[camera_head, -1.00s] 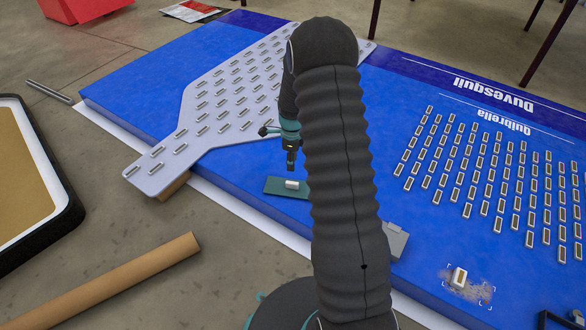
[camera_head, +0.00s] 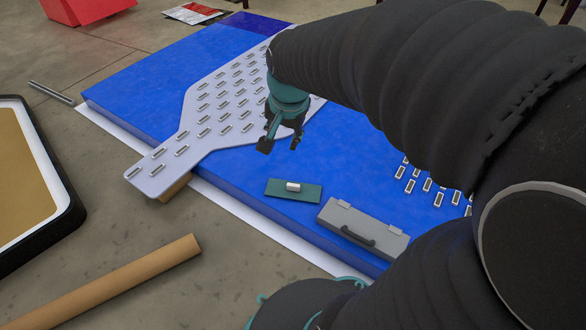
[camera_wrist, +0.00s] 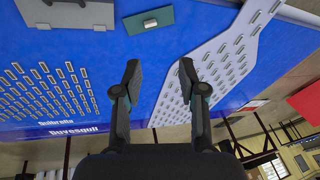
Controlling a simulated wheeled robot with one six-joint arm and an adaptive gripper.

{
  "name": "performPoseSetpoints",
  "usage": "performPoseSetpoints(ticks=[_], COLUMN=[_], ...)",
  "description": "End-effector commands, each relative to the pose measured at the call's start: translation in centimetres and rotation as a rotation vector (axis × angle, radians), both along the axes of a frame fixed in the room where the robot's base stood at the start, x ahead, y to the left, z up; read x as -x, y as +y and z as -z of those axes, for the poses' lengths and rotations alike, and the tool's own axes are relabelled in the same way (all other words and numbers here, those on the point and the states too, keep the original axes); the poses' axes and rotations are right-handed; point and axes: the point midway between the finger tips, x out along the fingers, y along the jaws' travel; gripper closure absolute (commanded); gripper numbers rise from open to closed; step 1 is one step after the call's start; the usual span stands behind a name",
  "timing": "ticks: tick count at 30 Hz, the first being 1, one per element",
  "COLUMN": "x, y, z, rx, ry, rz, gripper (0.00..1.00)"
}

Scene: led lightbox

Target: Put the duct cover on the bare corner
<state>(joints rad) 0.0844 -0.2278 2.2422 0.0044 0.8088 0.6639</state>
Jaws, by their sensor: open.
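A small pale block (camera_head: 293,187), likely the duct cover, lies on a dark green pad (camera_head: 273,191) near the front edge of the blue panel. Both also show at the top of the wrist view, the block (camera_wrist: 150,23) on the pad (camera_wrist: 135,22). My gripper (camera_head: 281,144) is open and empty. It hangs above the panel, behind the pad as the head camera sees it. The panel's near right corner is hidden behind my arm.
A grey slotted board (camera_head: 215,115) lies across the panel's left part. A grey case with a handle (camera_head: 362,229) lies right of the pad. Rows of small modules (camera_wrist: 40,92) cover another area. A cardboard tube (camera_head: 110,279) lies on the floor.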

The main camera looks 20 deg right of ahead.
Motion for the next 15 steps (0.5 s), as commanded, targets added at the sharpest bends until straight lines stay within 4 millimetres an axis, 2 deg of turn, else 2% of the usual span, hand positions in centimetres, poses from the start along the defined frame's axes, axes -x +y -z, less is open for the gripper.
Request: performPoseSetpoints(ticks=[1,6,12,15], x=[1.6,6.4,11.3,12.9], y=[0.5,1.6,2.5,2.8], z=[-0.9,-2.7,-3.4,-3.3], rx=[0.022,0.105,0.204,0.24], ry=[-0.022,-0.074,-0.128,-0.144], rz=[-0.066,-0.299,-0.54,-0.623], gripper=[0.59,0.59,0.59,0.59])
